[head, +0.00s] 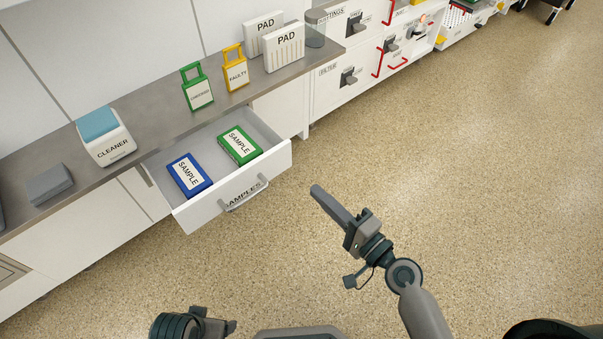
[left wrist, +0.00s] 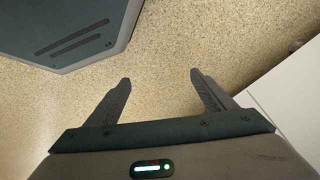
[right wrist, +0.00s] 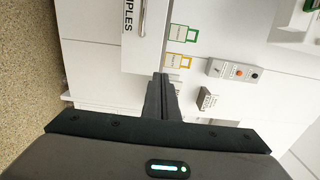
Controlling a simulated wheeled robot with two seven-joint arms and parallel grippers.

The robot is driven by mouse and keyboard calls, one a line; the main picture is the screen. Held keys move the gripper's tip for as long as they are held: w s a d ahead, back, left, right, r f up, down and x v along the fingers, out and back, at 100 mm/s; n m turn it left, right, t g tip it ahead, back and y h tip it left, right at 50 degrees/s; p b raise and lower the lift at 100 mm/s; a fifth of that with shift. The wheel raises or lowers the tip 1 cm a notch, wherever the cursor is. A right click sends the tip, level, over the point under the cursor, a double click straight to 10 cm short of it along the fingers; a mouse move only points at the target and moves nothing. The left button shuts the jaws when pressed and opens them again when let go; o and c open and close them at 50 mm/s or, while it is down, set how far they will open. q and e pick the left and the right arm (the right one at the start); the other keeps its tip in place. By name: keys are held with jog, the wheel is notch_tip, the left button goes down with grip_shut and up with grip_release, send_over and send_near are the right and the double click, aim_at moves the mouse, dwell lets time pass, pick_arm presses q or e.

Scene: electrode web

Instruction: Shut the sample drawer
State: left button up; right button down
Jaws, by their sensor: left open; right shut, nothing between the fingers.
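The sample drawer (head: 215,206) is pulled open from under the counter, with a grey bar handle (head: 245,193) and SAMPLES lettering on its white front. Inside lie a blue SAMPLE box (head: 189,175) and a green SAMPLE box (head: 240,145). My right gripper (head: 318,192) is shut and empty, to the right of the drawer front and apart from it in the head view. The right wrist view shows its closed fingers (right wrist: 161,82) with the drawer front (right wrist: 138,40) beyond them. My left gripper (left wrist: 160,82) is open and empty over floor; its arm shows at the head view's bottom edge.
The counter (head: 150,130) holds a CLEANER box (head: 105,137), a grey block (head: 49,184), green (head: 197,88) and yellow (head: 235,69) tags, and PAD boxes (head: 284,46). Red-handled cabinets (head: 350,75) stand farther right. The floor right of the drawer is clear.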

aim_at(275, 152)
jog(key=p+x, duration=0.2)
jog(key=x, duration=1.1)
jog(key=shift+w+a, duration=0.25)
jog(key=shift+w, duration=0.1)
pick_arm(q)
notch_tip(275, 152, down, 6)
jog(key=shift+w+f, duration=0.15)
jog(key=shift+w, duration=0.1)
